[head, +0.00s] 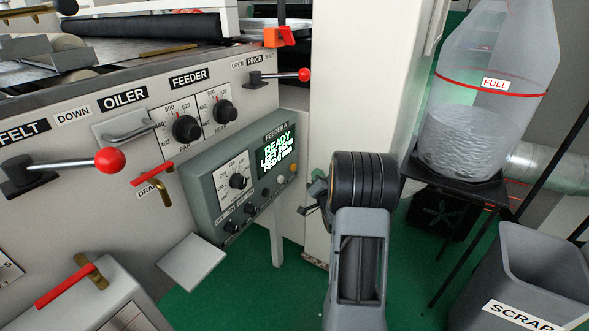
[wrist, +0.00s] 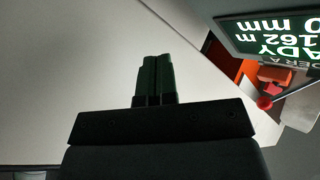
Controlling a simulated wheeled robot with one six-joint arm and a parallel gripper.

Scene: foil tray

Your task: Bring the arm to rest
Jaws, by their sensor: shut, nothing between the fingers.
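My arm stands in the lower middle of the head view, with a black ribbed joint above a grey link. My gripper (head: 316,194) shows only in part behind that joint, beside the pale upright panel. In the wrist view my gripper's two dark fingers (wrist: 157,58) lie together, and nothing shows between them. A pale flat surface fills much of the wrist view behind them.
The feeder control box (head: 235,182) with a lit READY display is just left of my gripper. Red-knobbed levers (head: 109,160) stick out farther left. A clear hopper marked FULL (head: 494,90) and a grey SCRAP bin (head: 535,270) stand right. Green floor (head: 285,305) is open below.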

